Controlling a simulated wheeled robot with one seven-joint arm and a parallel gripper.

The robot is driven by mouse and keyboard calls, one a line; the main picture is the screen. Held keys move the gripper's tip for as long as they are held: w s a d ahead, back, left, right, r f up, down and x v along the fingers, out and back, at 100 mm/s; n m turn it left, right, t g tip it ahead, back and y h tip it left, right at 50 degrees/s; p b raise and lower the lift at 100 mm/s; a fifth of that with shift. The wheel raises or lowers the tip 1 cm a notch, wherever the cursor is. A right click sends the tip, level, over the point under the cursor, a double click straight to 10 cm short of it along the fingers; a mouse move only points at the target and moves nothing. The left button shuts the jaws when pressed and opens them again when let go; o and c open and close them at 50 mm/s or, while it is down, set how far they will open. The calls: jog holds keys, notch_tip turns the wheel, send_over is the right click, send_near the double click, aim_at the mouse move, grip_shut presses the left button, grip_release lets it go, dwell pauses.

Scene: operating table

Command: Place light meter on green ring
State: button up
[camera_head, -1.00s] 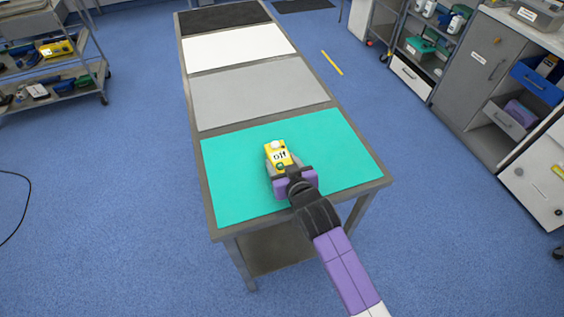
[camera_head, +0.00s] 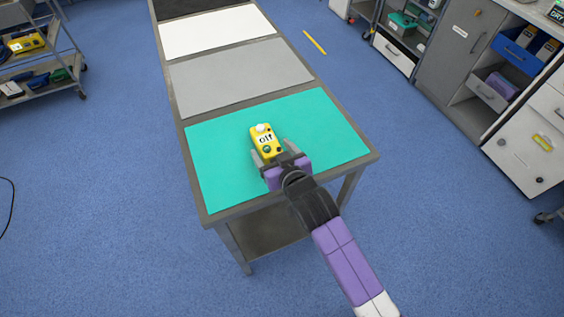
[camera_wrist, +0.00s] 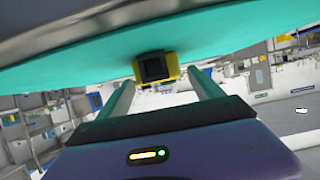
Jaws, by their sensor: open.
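The light meter appears to be the yellow device (camera_head: 265,141) with a white dome and a label, standing on the teal-green mat (camera_head: 220,175) at the near end of the table. My gripper (camera_head: 272,151) is open, with one finger on each side of the meter's near part. In the wrist view, the yellow device (camera_wrist: 157,66) with a dark square face sits beyond and between the spread fingertips (camera_wrist: 160,78), apart from both. The wrist view shows the mat (camera_wrist: 220,30) across the top. I see no separate green ring; the only green area on the table is this mat.
The table also bears a grey mat (camera_head: 240,75) and a white mat (camera_head: 215,33), both bare. A cart (camera_head: 35,60) with devices stands at the left. Cabinets with drawers (camera_head: 490,90) stand at the right.

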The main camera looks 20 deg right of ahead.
jog(key=v, duration=0.8)
jog(key=shift+s+r+b, duration=0.1)
jog(key=shift+s+b, duration=0.15)
jog(key=shift+b, duration=0.05)
jog(key=s+d+r, duration=0.1)
jog(key=s, duration=1.2)
jog(key=s+d+r, duration=0.1)
jog(key=s, duration=1.2)
jog(key=shift+d+t, duration=0.25)
jog(key=shift+t, duration=0.15)
jog(key=shift+o, duration=0.4)
jog(key=s+r, duration=0.5)
jog(key=s, duration=0.1)
jog(key=shift+s+d+r, duration=0.2)
jog(key=shift+d, duration=0.25)
